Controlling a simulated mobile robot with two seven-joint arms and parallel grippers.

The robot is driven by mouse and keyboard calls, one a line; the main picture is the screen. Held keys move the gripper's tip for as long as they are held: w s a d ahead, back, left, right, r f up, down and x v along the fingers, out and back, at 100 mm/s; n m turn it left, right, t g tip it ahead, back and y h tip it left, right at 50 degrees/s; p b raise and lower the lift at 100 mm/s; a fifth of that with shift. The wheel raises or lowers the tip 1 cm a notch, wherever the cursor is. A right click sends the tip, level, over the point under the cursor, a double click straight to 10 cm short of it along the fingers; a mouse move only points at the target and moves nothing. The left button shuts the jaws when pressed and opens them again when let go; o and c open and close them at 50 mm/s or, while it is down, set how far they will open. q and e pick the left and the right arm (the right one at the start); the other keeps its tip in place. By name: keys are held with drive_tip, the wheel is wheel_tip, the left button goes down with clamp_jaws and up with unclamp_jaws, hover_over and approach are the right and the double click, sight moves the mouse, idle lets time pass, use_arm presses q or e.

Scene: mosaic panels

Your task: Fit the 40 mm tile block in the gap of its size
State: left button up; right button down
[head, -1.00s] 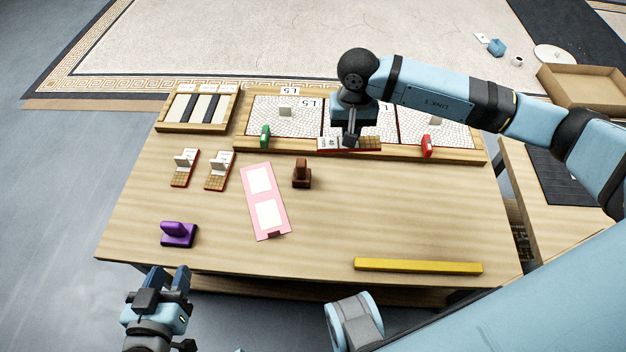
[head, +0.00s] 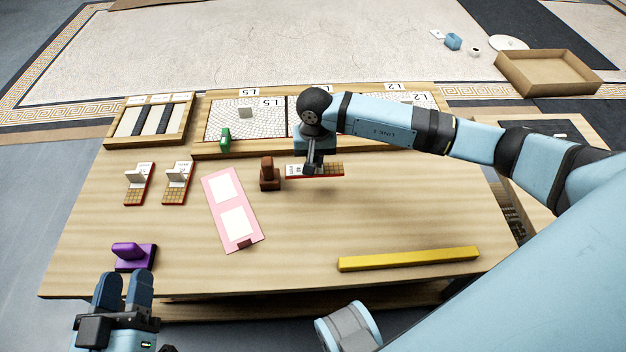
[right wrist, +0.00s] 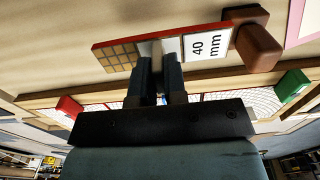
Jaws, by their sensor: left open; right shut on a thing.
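My right gripper (head: 312,165) is shut on the tile block (head: 330,170), a red-based piece with brown squares and a white label. In the right wrist view the label reads "40 mm" (right wrist: 208,46), and the squares (right wrist: 117,56) are at the other end. The block appears in front of the panel frame, its label end close to a brown handled block (head: 269,175); I cannot tell if they touch. The mosaic panels (head: 226,117) stand at the back in a wooden frame; my right arm hides part of them and their gaps. My left gripper (head: 124,285) is open and empty at the table's front left.
Two similar tile blocks (head: 138,190) (head: 177,190) lie at left, near a rack of dark strips (head: 118,131). A pink card (head: 222,190), purple handled block (head: 134,258) and yellow bar (head: 409,259) lie on the table. A green piece (head: 225,138) is at the frame's front rail.

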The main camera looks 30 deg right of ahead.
wheel_tip(320, 180, down, 4)
drive_tip(key=shift+r+b, duration=0.1)
drive_tip(key=shift+b, duration=0.2)
wheel_tip(320, 180, down, 4)
drive_tip(key=shift+r+b, duration=0.25)
drive_tip(key=shift+b, duration=0.3)
use_arm(q)
drive_tip(key=shift+s+d+r+t+h, duration=0.1)
drive_tip(key=shift+d+r+t+h, duration=0.2)
drive_tip(key=shift+r, duration=0.2)
drive_tip(key=shift+s+d+r+t+h, duration=0.1)
drive_tip(key=shift+d+r+t+h, duration=0.15)
drive_tip(key=shift+r, duration=0.25)
drive_tip(key=shift+f, duration=0.1)
use_arm(e)
drive_tip(key=shift+f, duration=0.1)
drive_tip(key=shift+f, duration=0.15)
drive_tip(key=c, duration=1.2)
unclamp_jaws()
use_arm(q)
drive_tip(key=shift+a+f, duration=0.1)
use_arm(e)
drive_tip(key=shift+o, duration=0.2)
